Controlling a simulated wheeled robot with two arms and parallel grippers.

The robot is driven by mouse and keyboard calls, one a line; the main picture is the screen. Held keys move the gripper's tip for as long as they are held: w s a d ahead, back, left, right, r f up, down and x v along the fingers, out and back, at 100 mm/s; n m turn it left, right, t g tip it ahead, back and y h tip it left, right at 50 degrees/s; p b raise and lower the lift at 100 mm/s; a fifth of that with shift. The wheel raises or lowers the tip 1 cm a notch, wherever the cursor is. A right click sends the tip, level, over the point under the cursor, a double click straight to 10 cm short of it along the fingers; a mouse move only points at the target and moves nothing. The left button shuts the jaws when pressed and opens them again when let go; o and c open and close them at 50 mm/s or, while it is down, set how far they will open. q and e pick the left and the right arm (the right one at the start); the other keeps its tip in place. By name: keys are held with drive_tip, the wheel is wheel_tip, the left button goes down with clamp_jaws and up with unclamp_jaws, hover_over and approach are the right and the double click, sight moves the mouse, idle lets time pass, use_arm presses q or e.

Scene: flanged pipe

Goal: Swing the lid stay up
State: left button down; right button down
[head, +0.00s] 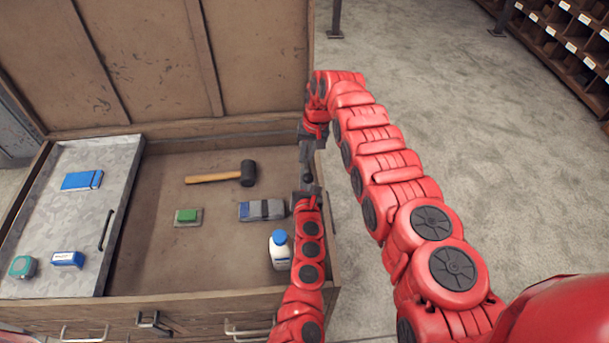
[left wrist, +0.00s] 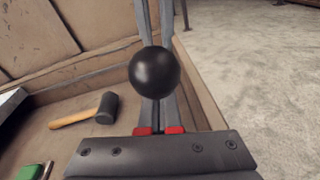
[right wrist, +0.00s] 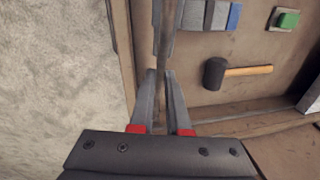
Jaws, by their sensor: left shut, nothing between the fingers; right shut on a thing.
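The lid stay is a thin grey bar (right wrist: 166,40) at the right side of the open wooden chest. It runs between the fingers of my right gripper (right wrist: 160,78), which is shut on it. In the head view my right gripper (head: 306,148) is at the chest's right wall, beside the raised lid (head: 150,60). A black ball knob (left wrist: 155,74) is right in front of my left gripper (head: 305,188), also visible in the head view (head: 307,178). My left gripper is shut and empty; the knob hides part of its fingers, and I cannot tell whether they touch.
Inside the chest lie a mallet (head: 247,173), a green-topped block (head: 187,216), a grey-blue block (head: 261,210) and a white bottle (head: 280,252). A grey tray (head: 80,220) with small items covers the left side. Bare floor (head: 440,100) lies to the right.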

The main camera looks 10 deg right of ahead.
drive_tip(key=shift+s, duration=0.1)
use_arm(q)
drive_tip(key=shift+w+r, duration=0.2)
drive_tip(key=shift+r, duration=0.35)
drive_tip(key=shift+w+r, duration=0.2)
drive_tip(key=shift+r, duration=0.3)
use_arm(e)
drive_tip(key=shift+s+f, duration=0.1)
use_arm(q)
drive_tip(key=shift+d, duration=0.1)
use_arm(e)
drive_tip(key=c, duration=0.9)
unclamp_jaws()
use_arm(q)
drive_tip(key=shift+s, duration=0.1)
drive_tip(key=shift+f, duration=0.1)
use_arm(e)
drive_tip(key=shift+r, duration=0.2)
